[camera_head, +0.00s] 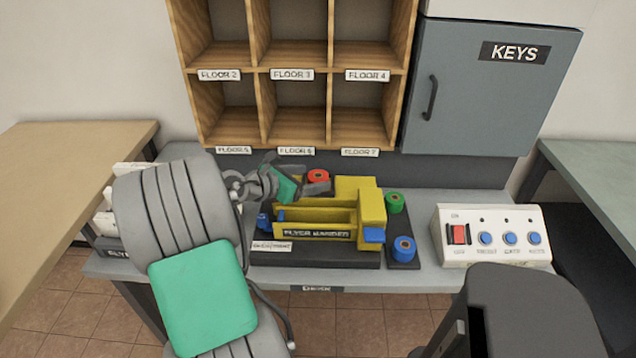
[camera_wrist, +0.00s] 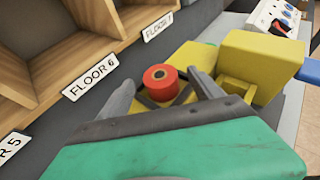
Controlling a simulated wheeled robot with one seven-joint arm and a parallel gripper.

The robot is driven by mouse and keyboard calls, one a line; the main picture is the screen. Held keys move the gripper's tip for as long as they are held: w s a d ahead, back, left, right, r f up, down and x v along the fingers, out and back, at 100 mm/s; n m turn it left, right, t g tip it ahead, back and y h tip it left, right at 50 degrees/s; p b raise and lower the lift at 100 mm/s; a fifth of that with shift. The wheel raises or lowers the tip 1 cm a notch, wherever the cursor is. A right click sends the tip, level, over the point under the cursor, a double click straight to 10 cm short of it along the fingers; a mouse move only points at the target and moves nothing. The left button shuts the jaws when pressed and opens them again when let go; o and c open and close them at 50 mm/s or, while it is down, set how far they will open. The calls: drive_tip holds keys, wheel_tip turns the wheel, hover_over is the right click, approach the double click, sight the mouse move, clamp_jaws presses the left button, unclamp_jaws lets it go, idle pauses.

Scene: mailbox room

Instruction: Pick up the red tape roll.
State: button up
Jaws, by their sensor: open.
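The red tape roll (camera_head: 318,176) sits behind the yellow flyer bander (camera_head: 315,232) on the desk, close to the wooden pigeonholes. In the wrist view the red roll (camera_wrist: 160,80) stands with its round end and dark core facing up. My gripper (camera_head: 318,184) is open and reaches in from the left. In the wrist view the gripper's two grey fingers (camera_wrist: 164,88) are spread, one to each side of the roll. Whether either finger touches it, I cannot tell. The roll's lower part is partly hidden by the gripper.
A green roll (camera_head: 395,203) and a blue roll (camera_head: 404,249) stand right of the bander. The wooden pigeonholes (camera_head: 293,72) rise close behind. A white switch box (camera_head: 492,236) sits on the right of the desk (camera_head: 425,284). A grey KEYS cabinet (camera_head: 487,100) hangs at the back right.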

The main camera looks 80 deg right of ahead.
drive_tip(key=shift+x, duration=1)
drive_tip(key=shift+a, duration=0.1)
drive_tip(key=c, duration=1.5)
